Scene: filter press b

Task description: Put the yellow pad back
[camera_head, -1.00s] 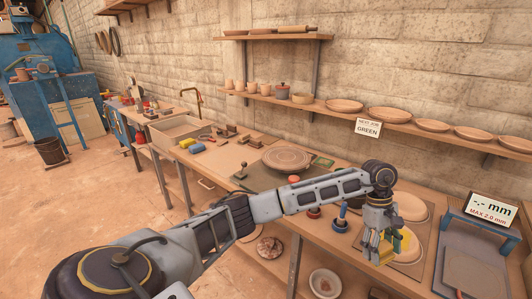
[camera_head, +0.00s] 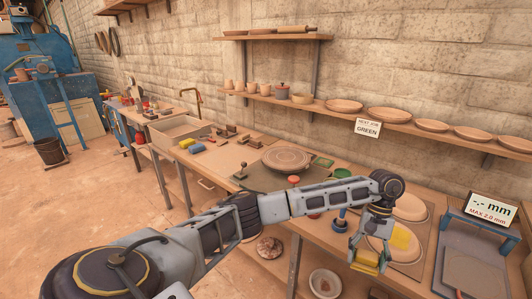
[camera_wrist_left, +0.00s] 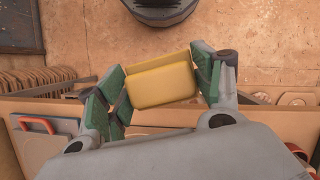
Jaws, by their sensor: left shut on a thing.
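My left gripper (camera_head: 366,256) is shut on a yellow pad (camera_head: 368,266), low at the front edge of the workbench. The left wrist view shows the yellow pad (camera_wrist_left: 160,84) between the green-faced fingers (camera_wrist_left: 161,92). A second yellow patch (camera_head: 401,238) shows just right of the gripper, over the pale round plates; I cannot tell what it belongs to. My right gripper is not in view.
A blue-handled tool (camera_head: 341,218) stands left of my wrist. The pale plates (camera_head: 408,207) lie behind the gripper. A large round disc (camera_head: 287,159) lies mid-bench. A sign reading GREEN (camera_head: 367,127) hangs on the shelf.

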